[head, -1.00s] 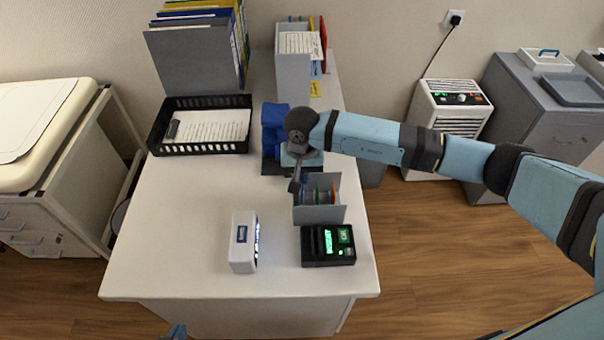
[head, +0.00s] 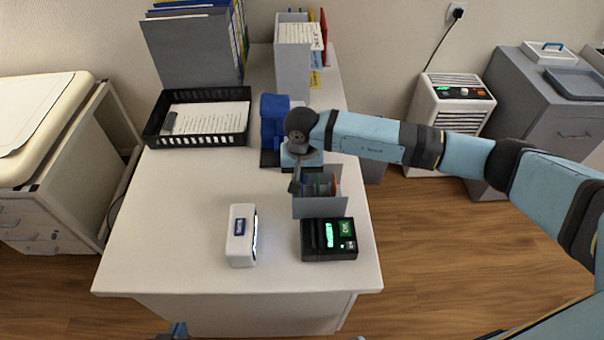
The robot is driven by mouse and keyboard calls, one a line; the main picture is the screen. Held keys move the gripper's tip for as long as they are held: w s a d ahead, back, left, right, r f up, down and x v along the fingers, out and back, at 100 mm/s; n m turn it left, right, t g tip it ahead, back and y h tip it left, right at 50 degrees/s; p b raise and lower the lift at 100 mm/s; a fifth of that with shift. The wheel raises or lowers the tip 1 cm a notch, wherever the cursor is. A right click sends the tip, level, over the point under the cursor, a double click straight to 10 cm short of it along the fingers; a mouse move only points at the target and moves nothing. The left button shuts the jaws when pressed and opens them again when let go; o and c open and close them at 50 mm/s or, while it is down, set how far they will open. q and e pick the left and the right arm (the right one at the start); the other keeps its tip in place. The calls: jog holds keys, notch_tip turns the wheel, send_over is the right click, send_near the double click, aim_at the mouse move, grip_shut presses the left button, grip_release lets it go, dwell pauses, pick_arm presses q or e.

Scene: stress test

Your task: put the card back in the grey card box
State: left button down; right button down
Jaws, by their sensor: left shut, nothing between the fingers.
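My right gripper (head: 295,186) points down at the box's left rear edge. Its fingers are small and dark, and I cannot tell whether they are apart or hold a card. No loose card shows clearly on the desk.
A black card terminal (head: 328,240) sits right in front of the box, and a white device (head: 241,236) lies to its left. A blue object (head: 273,122) stands behind my right gripper. A black paper tray (head: 200,141) is at the back left. The desk's left middle is clear.

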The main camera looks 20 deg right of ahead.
jog(key=shift+f+b, duration=0.75)
jog(key=shift+f, duration=0.2)
jog(key=c, duration=1.3)
grip_release()
jog(key=shift+r, duration=0.2)
notch_tip(320, 180, up, 14)
jog(key=shift+f, duration=0.25)
